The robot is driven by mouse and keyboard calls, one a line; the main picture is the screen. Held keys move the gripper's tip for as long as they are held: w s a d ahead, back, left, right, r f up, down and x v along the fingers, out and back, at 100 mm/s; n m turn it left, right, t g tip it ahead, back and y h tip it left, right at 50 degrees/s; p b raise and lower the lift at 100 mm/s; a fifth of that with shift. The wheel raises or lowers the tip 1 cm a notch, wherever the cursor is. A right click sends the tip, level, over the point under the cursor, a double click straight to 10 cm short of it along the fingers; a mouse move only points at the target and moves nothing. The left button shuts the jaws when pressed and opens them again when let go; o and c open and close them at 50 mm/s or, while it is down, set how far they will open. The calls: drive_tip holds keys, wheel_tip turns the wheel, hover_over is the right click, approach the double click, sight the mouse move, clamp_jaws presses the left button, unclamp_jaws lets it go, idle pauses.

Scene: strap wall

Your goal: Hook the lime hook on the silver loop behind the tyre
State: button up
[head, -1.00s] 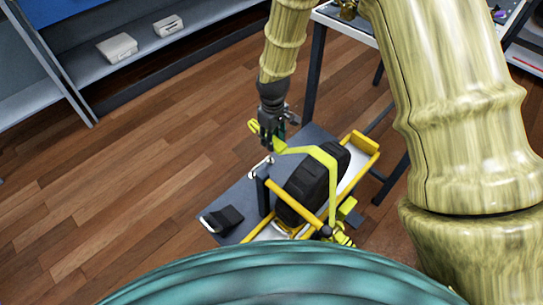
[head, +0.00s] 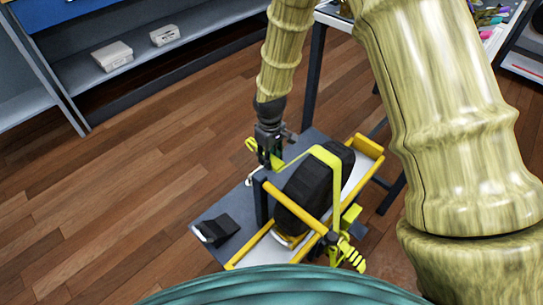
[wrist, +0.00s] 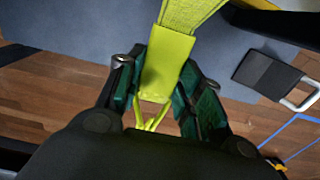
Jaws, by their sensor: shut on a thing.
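My gripper (head: 270,152) is shut on the lime hook (head: 251,145), pointing down above the grey platform. In the wrist view the strap's flat lime end (wrist: 168,62) lies between the fingers (wrist: 160,100), and the forked hook (wrist: 152,115) shows below it. The lime strap (head: 325,155) runs over the black tyre (head: 308,190) to a ratchet at the front right. Hook and loop look apart.
A yellow frame (head: 295,203) with a dark post surrounds the tyre. A black block with a silver handle (head: 218,230) lies at the platform's (head: 205,213) left end; it also shows in the wrist view (wrist: 268,75). A table leg (head: 314,85) stands behind. Wooden floor at left is clear.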

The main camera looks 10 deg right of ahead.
drive_tip(key=shift+f+b, duration=3.3)
drive_tip(key=shift+f, duration=2.35)
drive_tip(key=shift+r+p, duration=0.1)
drive_tip(key=shift+p, duration=0.25)
drive_tip(key=shift+s+d, duration=0.2)
drive_tip(key=shift+s, duration=0.05)
drive_tip(key=shift+s+d+p, duration=0.35)
drive_tip(key=shift+s+d, duration=0.05)
drive_tip(key=shift+s, duration=0.1)
drive_tip(key=shift+s+d, duration=0.1)
drive_tip(key=shift+s, duration=0.1)
drive_tip(key=shift+s+d+f, duration=0.15)
drive_tip(key=shift+s+f, duration=0.05)
drive_tip(key=shift+s, duration=0.05)
drive_tip(key=shift+s+d+p, duration=0.1)
drive_tip(key=shift+p, duration=0.45)
